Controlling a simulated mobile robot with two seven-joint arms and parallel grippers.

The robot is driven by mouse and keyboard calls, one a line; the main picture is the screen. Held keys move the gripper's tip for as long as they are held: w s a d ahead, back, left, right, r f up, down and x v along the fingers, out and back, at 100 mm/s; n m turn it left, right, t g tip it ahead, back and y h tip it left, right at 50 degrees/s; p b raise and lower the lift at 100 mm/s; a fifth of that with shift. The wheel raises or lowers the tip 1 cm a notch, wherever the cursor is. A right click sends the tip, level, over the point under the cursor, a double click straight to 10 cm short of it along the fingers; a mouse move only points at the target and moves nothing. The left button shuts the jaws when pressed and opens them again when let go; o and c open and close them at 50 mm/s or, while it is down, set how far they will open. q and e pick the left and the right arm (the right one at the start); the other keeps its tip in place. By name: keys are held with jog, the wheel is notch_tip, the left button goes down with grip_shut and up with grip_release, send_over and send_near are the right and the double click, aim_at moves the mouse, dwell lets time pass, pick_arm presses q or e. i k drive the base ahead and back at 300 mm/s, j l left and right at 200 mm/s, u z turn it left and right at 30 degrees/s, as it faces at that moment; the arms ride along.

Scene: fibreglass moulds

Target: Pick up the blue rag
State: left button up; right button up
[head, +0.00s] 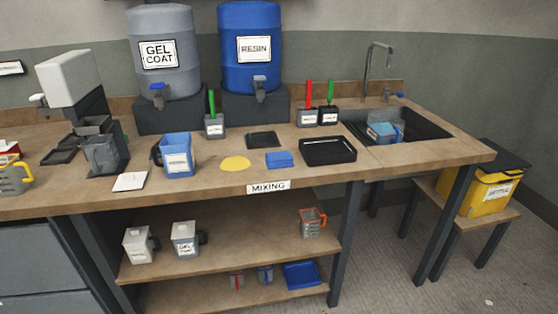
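A small flat blue piece that looks like the folded blue rag (279,159) lies on the wooden worktop, near its front edge and above the MIXING label. It sits between a flat yellow round patch and a black tray. Nothing covers it. Neither of my grippers shows in the head view.
The worktop (210,182) also holds a blue jug (178,157), the yellow patch (235,163), a black tray (328,151) and a dark flat square (263,139). Brush pots and the GEL COAT and RESIN drums (249,40) stand behind. A sink (420,124) is at right.

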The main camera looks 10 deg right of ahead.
aim_at(284, 159)
jog(key=l+u, duration=0.1)
jog(key=u, duration=0.25)
jog(key=i+l+u, duration=0.1)
jog(key=u, duration=0.25)
jog(key=l+u, duration=0.15)
jog(key=u, duration=0.2)
jog(key=l+u, duration=0.45)
jog(key=l, duration=0.3)
